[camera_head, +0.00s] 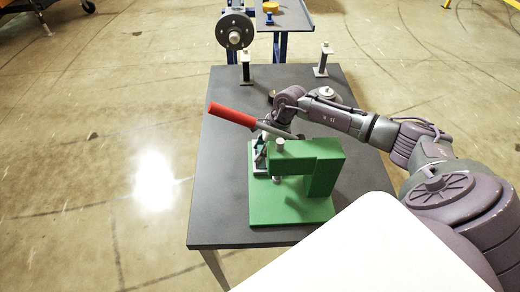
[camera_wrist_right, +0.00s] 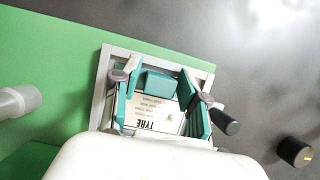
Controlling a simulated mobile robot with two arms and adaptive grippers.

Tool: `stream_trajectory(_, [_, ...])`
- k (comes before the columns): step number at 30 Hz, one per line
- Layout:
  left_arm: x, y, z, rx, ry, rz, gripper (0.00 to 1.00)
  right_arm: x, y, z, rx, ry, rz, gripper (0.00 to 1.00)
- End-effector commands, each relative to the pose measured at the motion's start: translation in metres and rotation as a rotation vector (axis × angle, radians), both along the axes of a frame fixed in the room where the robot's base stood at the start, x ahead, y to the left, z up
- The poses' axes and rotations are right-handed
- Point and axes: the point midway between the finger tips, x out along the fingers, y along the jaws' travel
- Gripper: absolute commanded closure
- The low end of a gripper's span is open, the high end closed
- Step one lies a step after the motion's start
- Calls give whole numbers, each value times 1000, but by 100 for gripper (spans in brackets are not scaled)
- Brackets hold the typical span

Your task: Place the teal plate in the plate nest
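A green press (camera_head: 300,165) with a red-handled lever (camera_head: 232,116) stands on the dark table. My right gripper (camera_head: 272,134) is low at the far side of the press, partly hidden by the lever. The wrist view shows a grey square frame (camera_wrist_right: 103,88) on the green base, apparently the plate nest. Inside its outline are a teal block (camera_wrist_right: 158,83), upright teal pieces left and right, and a white printed face (camera_wrist_right: 155,112) reading "TYRE". I cannot tell which teal parts belong to the plate or whether the fingers grip it. My left gripper is out of view.
Two dark knobs (camera_wrist_right: 225,122) (camera_wrist_right: 295,152) are right of the frame, and a pale post (camera_wrist_right: 18,100) is left. Two short stands (camera_head: 322,60) (camera_head: 246,66) are at the table's back edge. The table's (camera_head: 222,190) left strip is clear.

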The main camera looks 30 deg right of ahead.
Motion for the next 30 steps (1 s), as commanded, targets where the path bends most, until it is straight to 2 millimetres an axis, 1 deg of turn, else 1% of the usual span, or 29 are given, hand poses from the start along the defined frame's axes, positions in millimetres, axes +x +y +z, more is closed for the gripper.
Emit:
stream_trajectory(8, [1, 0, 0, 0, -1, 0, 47, 0, 0, 0, 0, 1, 0, 46])
stream_trajectory(12, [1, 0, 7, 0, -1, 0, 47, 0, 0, 6, 1, 1, -1, 46])
stream_trajectory(14, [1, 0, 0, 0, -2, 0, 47, -1, -4, 9, -2, -3, 0, 46])
stream_trajectory(17, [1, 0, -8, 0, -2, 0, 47, -5, -10, 24, -4, -2, -1, 46])
stream_trajectory(24, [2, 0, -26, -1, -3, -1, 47, -15, -27, 73, -3, -4, -1, 46])
stream_trajectory(30, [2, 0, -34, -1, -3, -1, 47, -22, -37, 103, -1, -2, -1, 46])
